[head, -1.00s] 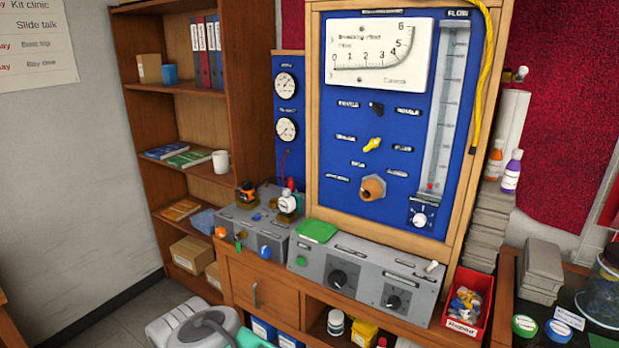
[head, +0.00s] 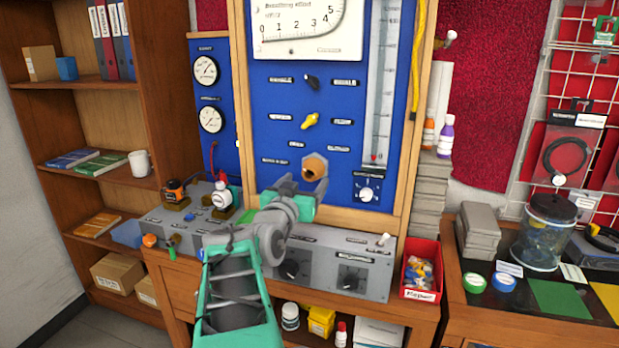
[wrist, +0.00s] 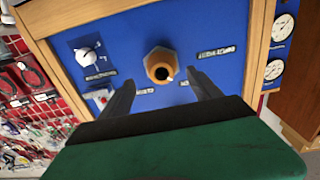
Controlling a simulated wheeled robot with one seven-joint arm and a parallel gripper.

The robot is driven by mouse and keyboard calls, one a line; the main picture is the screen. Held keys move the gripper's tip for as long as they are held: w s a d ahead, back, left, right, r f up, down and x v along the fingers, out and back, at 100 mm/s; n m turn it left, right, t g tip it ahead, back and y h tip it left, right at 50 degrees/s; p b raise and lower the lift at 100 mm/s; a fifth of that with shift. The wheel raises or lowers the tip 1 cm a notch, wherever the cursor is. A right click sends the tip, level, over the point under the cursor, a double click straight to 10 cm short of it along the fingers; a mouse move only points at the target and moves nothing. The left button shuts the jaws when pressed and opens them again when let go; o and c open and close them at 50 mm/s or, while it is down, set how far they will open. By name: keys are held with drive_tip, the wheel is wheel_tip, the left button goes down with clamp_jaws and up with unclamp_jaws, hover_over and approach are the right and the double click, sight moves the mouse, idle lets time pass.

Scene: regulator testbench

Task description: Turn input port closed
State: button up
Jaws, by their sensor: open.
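The blue panel (head: 285,110) faces me in its wooden frame. It carries a black lever (head: 312,82), a yellow lever (head: 310,120), a brass hexagonal port (head: 314,167) and a white knob (head: 368,194). I cannot read which label names the input port. My gripper (head: 284,184) is near the panel, just left of and below the brass port in the head view. In the wrist view my gripper (wrist: 163,88) is open and empty, its two fingers apart with the brass port (wrist: 158,66) showing beyond and between them. No contact shows.
Grey control boxes (head: 341,268) stand on the bench below the panel, partly hidden behind my arm. A red bin (head: 421,268) stands at their right. Two gauges (head: 205,71) are left of the frame. A yellow hose (head: 418,60) hangs on its right post.

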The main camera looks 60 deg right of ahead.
sight(310, 176)
drive_tip(key=d, duration=0.2)
drive_tip(key=w+d+p, duration=0.1)
drive_tip(key=d, duration=0.4)
drive_tip(key=shift+w, duration=0.15)
drive_tip(key=shift+f, duration=0.1)
drive_tip(key=c, duration=1.3)
